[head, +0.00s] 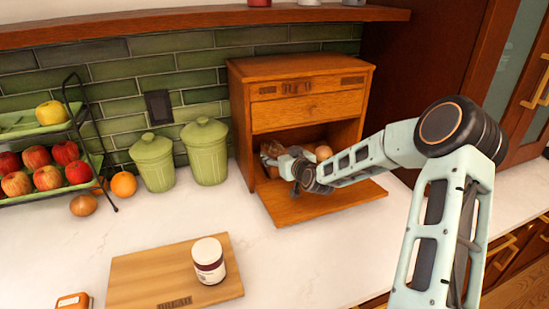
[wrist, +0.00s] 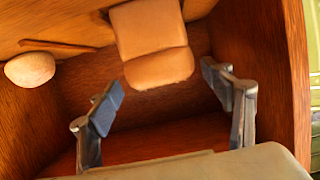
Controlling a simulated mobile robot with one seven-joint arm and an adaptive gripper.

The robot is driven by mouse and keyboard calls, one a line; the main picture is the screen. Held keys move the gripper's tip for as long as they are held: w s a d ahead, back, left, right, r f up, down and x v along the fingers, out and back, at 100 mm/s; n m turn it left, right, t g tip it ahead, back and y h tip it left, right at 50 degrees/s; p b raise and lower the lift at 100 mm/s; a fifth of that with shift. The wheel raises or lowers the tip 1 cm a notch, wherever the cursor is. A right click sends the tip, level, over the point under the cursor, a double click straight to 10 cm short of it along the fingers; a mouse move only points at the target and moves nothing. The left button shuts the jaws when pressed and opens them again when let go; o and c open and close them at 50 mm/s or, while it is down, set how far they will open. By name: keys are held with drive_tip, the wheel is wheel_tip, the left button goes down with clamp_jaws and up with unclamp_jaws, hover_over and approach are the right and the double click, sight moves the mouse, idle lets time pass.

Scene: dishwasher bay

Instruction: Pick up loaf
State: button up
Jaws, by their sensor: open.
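The loaf (wrist: 152,40), tan and block-shaped with a rounded end, lies inside the wooden bread box (head: 305,66). In the wrist view it is at the top centre, just beyond my fingertips. In the head view only part of the loaf (head: 272,149) shows, behind my gripper (head: 283,163). My gripper is inside the box's open lower compartment. It also shows in the wrist view (wrist: 163,90), its two dark-padded fingers spread wide with nothing between them. The loaf's near end faces the gap between the fingers, and I see no contact.
A round roll (wrist: 30,69) lies left of the loaf in the wrist view. The box's side wall (wrist: 275,65) is close right of my fingers. Its lowered door (head: 318,203) lies below my arm. A cutting board (head: 137,270) with a jar (head: 208,261) and green canisters (head: 206,151) stand left.

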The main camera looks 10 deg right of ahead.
sight(274, 147)
drive_tip(key=shift+p+x, duration=0.4)
drive_tip(key=shift+x, duration=1.8)
drive_tip(key=shift+a+r, duration=0.1)
drive_tip(key=shift+a, duration=0.1)
drive_tip(key=shift+c, duration=0.4)
drive_tip(key=c, duration=1.3)
drive_tip(key=shift+c, duration=0.6)
drive_tip(key=shift+r, duration=0.15)
